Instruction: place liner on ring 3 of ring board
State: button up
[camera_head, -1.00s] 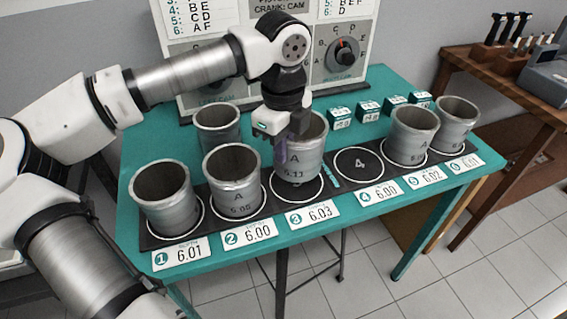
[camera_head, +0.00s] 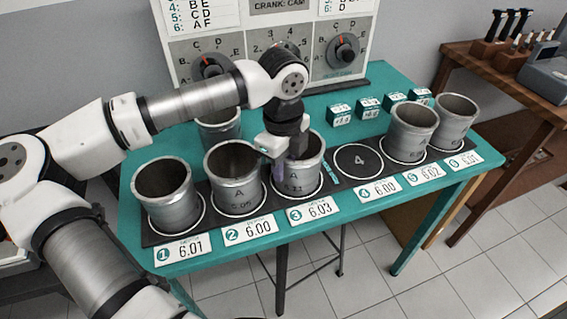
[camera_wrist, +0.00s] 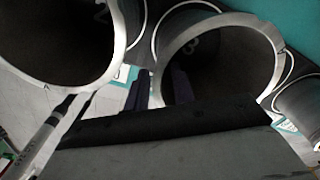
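A grey metal liner marked "A 5.11" (camera_head: 304,178) stands upright at ring 3 (camera_head: 318,192) of the dark ring board (camera_head: 335,172). Its base lies within the white ring outline; I cannot tell whether it fully touches the board. My gripper (camera_head: 285,166) points down at the liner's left wall. In the wrist view my gripper (camera_wrist: 160,88) has one finger inside the liner and one outside, with the wall of the liner (camera_wrist: 270,50) between them. The label below ring 3 reads 6.03 (camera_head: 313,211).
Liners stand on ring 1 (camera_head: 167,200), ring 2 (camera_head: 237,185), ring 5 (camera_head: 408,135) and ring 6 (camera_head: 453,125). Ring 4 (camera_head: 358,161) is empty. Another liner (camera_head: 220,130) stands behind the board. Small teal boxes (camera_head: 368,108) and a dial panel (camera_head: 300,80) are at the back.

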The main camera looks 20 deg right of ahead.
jog(key=shift+r, duration=0.1)
notch_tip(320, 180, up, 12)
jog(key=shift+b, duration=0.75)
